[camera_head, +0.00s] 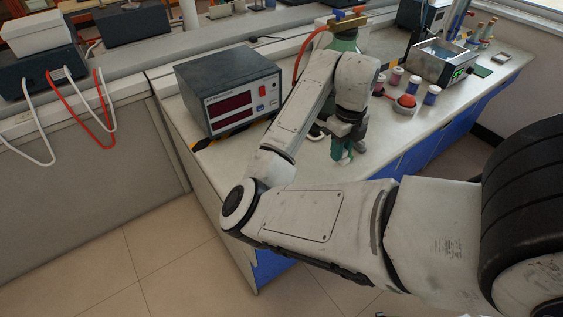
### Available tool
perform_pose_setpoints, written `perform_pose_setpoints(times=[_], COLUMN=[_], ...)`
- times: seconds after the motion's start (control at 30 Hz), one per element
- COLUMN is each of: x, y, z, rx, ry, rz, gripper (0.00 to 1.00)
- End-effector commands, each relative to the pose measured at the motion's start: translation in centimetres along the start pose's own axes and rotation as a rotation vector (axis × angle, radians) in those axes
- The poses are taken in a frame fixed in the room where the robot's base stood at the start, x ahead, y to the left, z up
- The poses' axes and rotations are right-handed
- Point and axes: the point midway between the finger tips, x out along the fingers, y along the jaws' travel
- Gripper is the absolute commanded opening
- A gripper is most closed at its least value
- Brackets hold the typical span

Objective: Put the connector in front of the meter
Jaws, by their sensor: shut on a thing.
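The meter (226,88) is a dark grey box with a light front panel, two dark red displays and a red button. It stands on the bench at left of centre. My gripper (343,158) points down over the bench, to the right of the meter and a little nearer to me.
My arm crosses the bench between the meter and the gripper. Several small jars (396,75) and a red-topped dish (405,104) stand right of the gripper. A metal bath (437,65) is farther right. A bare bench strip (235,150) lies before the meter.

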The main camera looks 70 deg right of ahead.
Motion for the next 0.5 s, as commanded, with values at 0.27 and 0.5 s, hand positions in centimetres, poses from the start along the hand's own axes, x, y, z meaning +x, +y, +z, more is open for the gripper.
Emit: perform_pose_setpoints(times=[0.27, 0.5], x=[2.2, 5.3], y=[1.5, 2.8], z=[4.9, 9.5], rx=[-0.007, -0.006], ry=[0.005, 0.005], rz=[0.002, 0.003], gripper=[0.0, 0.0])
